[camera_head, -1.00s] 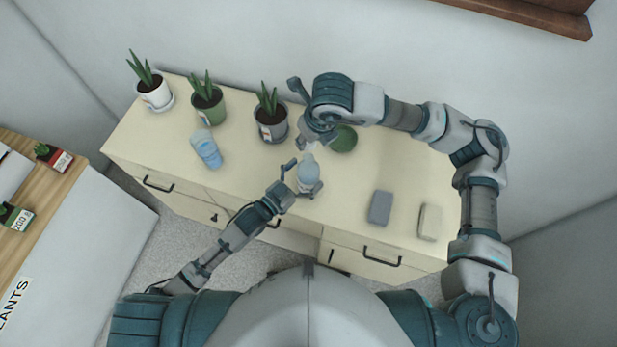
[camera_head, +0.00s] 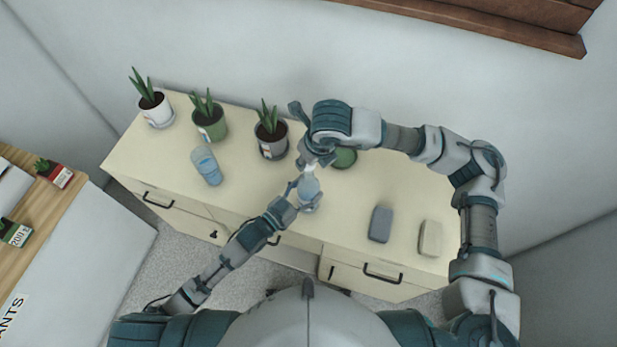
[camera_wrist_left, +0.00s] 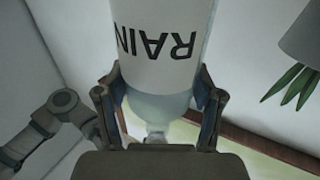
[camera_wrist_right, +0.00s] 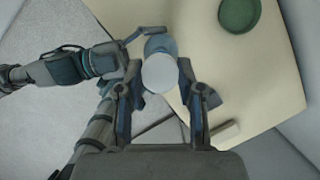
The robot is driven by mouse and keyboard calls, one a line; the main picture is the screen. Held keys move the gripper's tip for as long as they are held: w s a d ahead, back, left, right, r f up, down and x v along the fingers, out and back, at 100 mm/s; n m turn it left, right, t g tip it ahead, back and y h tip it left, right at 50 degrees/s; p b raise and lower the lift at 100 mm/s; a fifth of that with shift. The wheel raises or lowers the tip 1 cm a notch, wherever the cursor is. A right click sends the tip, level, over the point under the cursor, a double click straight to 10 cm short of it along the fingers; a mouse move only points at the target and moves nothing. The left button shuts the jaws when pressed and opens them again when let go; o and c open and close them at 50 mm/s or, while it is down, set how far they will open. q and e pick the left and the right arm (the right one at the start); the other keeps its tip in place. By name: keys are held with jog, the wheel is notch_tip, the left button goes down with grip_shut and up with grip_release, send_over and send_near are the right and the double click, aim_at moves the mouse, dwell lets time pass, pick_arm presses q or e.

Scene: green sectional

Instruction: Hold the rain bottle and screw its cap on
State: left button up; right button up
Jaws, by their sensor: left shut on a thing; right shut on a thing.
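The rain bottle (camera_head: 309,190) is pale blue and held above the front part of the cabinet. My left gripper (camera_head: 301,197) is shut around it. In the left wrist view, the bottle's white label (camera_wrist_left: 160,45) reads RAIN upside down between the fingers (camera_wrist_left: 157,108). My right gripper (camera_head: 314,162) is just beyond the bottle's top, shut on a round white cap (camera_wrist_right: 159,73). In the right wrist view the cap overlaps the blue bottle (camera_wrist_right: 161,43).
A blue tumbler (camera_head: 207,166) and several potted plants, such as the grey pot (camera_head: 271,142), stand on the cream cabinet (camera_head: 250,190). A green round object (camera_head: 344,158) is behind my right gripper. A grey block (camera_head: 381,224) and a cream block (camera_head: 430,238) lie at right.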

aim_at(308, 174)
jog(key=shift+f, duration=1.5)
jog(key=shift+f, duration=0.15)
jog(key=shift+f, duration=0.75)
jog(key=shift+f, duration=0.55)
